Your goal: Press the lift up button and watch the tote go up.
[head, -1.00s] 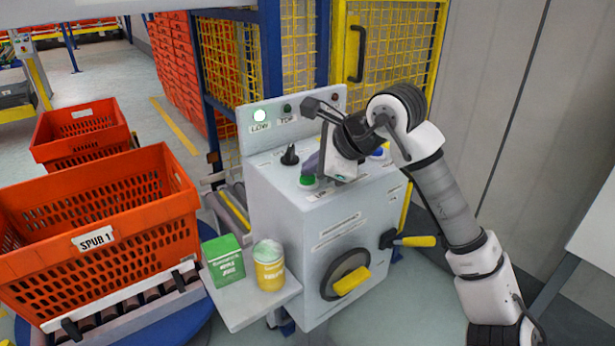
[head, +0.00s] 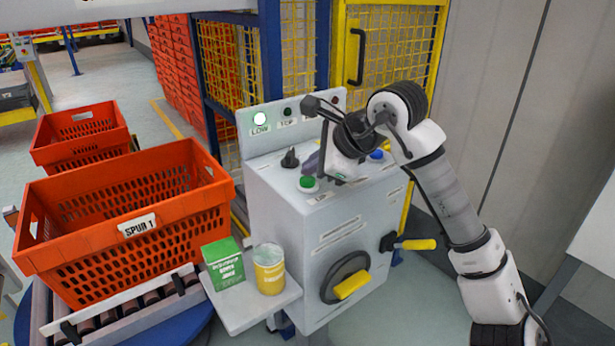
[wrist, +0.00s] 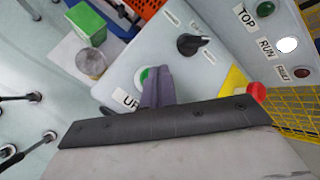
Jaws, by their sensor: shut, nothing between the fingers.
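The control box (head: 340,225) stands in the middle of the head view. A green button (head: 308,184) with a pale collar is on its sloped top; in the wrist view the green button (wrist: 148,75) is partly hidden behind my fingers. A label (wrist: 130,101) starting with "U" lies beside it. My gripper (head: 312,163) is shut and empty, its purple-grey fingers right by the green button; I cannot tell whether they touch it. The orange tote (head: 190,233) marked SPUR 1 sits on the rollers at left. The LOW lamp (head: 260,118) is lit.
A black selector knob (head: 290,158), a blue button (head: 376,155) and a red button (wrist: 256,92) share the box top. A green carton (head: 223,265) and a yellow can (head: 268,270) stand on the side shelf. Yellow mesh fencing (head: 395,60) stands behind.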

